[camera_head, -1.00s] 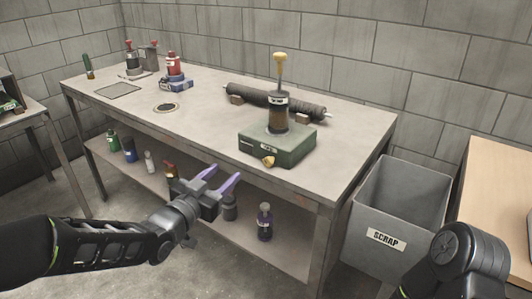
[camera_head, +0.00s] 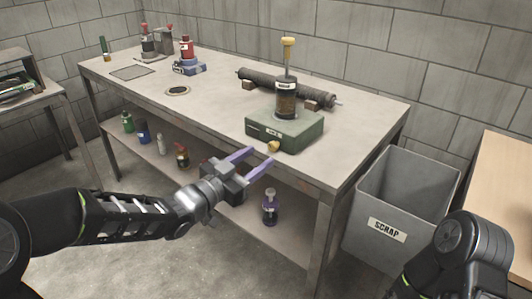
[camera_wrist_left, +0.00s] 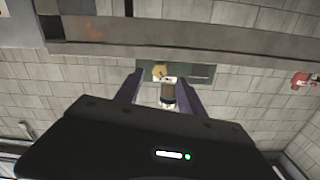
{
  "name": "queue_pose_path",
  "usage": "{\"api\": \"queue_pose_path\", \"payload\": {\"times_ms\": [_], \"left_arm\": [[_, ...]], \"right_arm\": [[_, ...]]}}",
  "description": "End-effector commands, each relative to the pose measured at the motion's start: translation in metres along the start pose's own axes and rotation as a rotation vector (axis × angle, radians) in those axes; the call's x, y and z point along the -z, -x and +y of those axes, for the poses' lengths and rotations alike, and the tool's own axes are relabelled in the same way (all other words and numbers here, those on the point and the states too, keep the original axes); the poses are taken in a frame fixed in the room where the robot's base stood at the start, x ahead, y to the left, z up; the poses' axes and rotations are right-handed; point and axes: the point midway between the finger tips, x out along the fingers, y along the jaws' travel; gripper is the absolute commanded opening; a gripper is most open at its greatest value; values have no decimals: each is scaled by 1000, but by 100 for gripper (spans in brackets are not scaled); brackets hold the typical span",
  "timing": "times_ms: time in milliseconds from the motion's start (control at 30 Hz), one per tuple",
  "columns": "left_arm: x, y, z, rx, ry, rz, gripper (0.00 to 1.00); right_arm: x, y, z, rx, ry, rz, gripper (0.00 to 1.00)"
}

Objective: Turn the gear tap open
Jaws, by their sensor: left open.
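The gear tap is a small brass knob (camera_head: 273,146) low on the front of a green box (camera_head: 300,131). The box stands near the front edge of the workbench and carries a dark cylinder (camera_head: 286,100) with a yellow-handled plunger. My left gripper (camera_head: 260,158) is open, its two purple fingers pointing toward the box just in front of the bench edge. Nothing is between the fingers in the head view. In the left wrist view the brass tap (camera_wrist_left: 159,71) shows beyond the gap between the fingertips, apart from them. My right gripper is out of view.
A dark mesh roll (camera_head: 290,89) lies on blocks behind the box. Several small tools and bottles stand at the bench's far left. A bottle with a purple band (camera_head: 270,207) stands on the lower shelf. A grey scrap bin (camera_head: 380,235) stands right of the workbench (camera_head: 215,115).

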Motion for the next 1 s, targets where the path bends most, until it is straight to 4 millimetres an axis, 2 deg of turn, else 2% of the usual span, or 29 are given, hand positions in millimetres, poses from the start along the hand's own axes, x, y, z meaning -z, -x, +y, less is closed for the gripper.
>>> {"api": "queue_pose_path", "payload": {"times_ms": [100,233,400,600,1000], "left_arm": [[-1,-20,1,-2,-1,1,46],[0,-36,1,-1,-1,1,46],[0,-43,0,0,-1,1,46],[0,-43,0,0,-1,0,46],[0,-43,0,0,0,0,14]], "right_arm": [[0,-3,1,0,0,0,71],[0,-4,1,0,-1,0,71],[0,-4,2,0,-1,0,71],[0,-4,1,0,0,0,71],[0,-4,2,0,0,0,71]]}}
